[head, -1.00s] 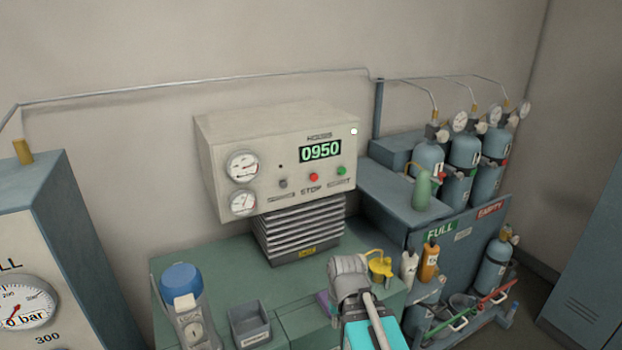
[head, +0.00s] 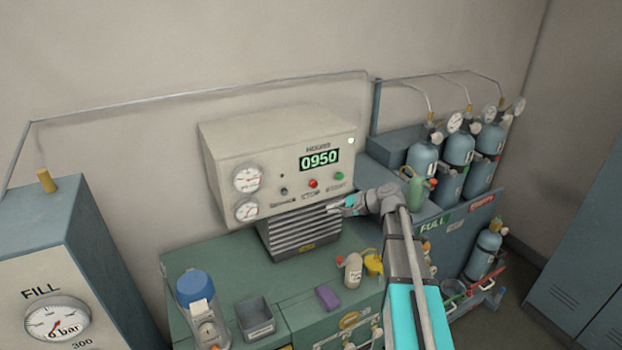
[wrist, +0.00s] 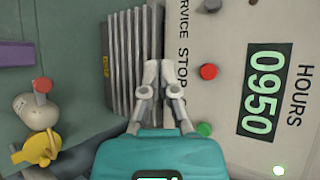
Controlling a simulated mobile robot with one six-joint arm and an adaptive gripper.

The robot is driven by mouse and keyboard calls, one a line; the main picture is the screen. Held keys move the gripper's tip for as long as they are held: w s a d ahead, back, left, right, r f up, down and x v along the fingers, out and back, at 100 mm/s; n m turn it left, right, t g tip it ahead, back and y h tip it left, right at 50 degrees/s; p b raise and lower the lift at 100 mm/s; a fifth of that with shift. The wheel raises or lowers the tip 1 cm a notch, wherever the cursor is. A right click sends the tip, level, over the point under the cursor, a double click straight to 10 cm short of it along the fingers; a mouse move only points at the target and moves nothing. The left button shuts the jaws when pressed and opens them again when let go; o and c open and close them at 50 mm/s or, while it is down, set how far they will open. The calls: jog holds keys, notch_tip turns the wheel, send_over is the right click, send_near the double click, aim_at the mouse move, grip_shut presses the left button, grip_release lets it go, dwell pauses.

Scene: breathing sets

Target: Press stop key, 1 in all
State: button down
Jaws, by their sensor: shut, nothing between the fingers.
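The stop key is a red round button (head: 313,184) on the cream control panel (head: 225,147), above the lettering STOP. In the wrist view the red button (wrist: 208,71) stands clear, to the right of my fingertips. My gripper (head: 333,208) is shut and empty, in front of the panel's lower edge, below and right of the red button in the head view. In the wrist view my gripper (wrist: 160,66) has its fingertips together beside the button, apart from it.
A green button (head: 339,176) sits right of the red one, and a dark knob (head: 284,191) left of it. The display (head: 319,160) reads 0950. Grey fins (head: 300,234) lie under the panel. A bottle (head: 353,271) and a purple block (head: 327,297) stand on the bench.

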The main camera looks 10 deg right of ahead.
aim_at(313, 187)
jog(key=shift+w+d+r, duration=0.2)
jog(key=shift+w+r, duration=0.1)
jog(key=shift+r, duration=0.15)
jog(key=shift+w, duration=0.1)
jog(key=w+a, duration=0.2)
jog(key=w, duration=0.6)
jog(key=shift+a, duration=0.35)
jog(key=shift+w+a, duration=0.1)
jog(key=shift+w, duration=0.25)
dwell(1.4)
jog(key=shift+w, duration=0.25)
jog(key=shift+w+a, duration=0.25)
jog(key=shift+w, duration=0.35)
dwell(1.3)
jog(key=shift+s, duration=0.2)
jog(key=shift+s+d, duration=0.3)
jog(key=shift+s, duration=0.45)
